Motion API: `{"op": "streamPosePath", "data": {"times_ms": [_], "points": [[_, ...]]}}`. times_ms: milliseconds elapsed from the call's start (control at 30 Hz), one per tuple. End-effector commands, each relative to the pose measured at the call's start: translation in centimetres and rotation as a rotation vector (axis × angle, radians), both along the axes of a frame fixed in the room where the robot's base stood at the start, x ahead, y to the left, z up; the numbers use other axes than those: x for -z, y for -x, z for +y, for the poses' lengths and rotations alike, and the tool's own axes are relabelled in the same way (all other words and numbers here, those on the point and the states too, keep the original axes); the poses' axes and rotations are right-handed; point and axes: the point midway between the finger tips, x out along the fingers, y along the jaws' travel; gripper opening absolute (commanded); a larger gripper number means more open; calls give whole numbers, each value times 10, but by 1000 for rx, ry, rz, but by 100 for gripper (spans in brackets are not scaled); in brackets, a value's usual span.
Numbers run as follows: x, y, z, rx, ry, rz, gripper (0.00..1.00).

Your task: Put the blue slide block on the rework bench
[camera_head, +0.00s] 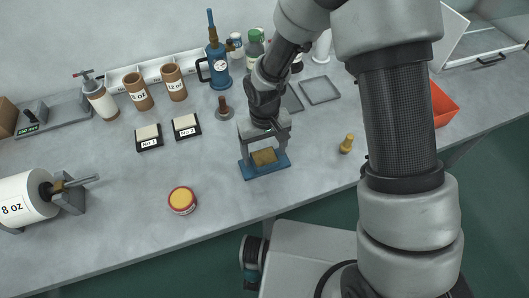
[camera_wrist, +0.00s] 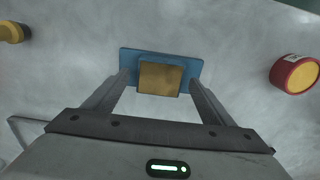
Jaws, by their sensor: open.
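The blue slide block (camera_head: 280,167) lies flat on the grey bench, with a brass-coloured raised block (camera_head: 264,157) on top of it. In the wrist view the blue slide block (camera_wrist: 192,66) shows beyond the brass part (camera_wrist: 160,79). My gripper (camera_head: 264,150) is above the block, its fingers pointing down on either side of the brass part. In the wrist view my gripper (camera_wrist: 158,80) is open, its two fingertips apart to the left and right of the brass part. I cannot tell whether the fingertips touch it.
A red tin with a yellow top (camera_head: 182,200) stands left of the block, and a small brass piece (camera_head: 347,143) stands to the right. Two labelled dark pads (camera_head: 149,144) and brown cups (camera_head: 137,92) lie behind. The bench's front edge is near; its front middle is clear.

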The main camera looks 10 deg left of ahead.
Motion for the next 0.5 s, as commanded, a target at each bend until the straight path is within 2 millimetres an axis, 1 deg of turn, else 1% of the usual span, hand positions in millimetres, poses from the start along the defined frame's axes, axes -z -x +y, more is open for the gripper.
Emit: {"op": "streamPosePath", "data": {"times_ms": [300,400,500], "points": [[-68,-1,0,2,-3,-4,77],[-86,-1,0,2,-2,-5,77],[-100,0,0,1,-2,-3,77]]}}
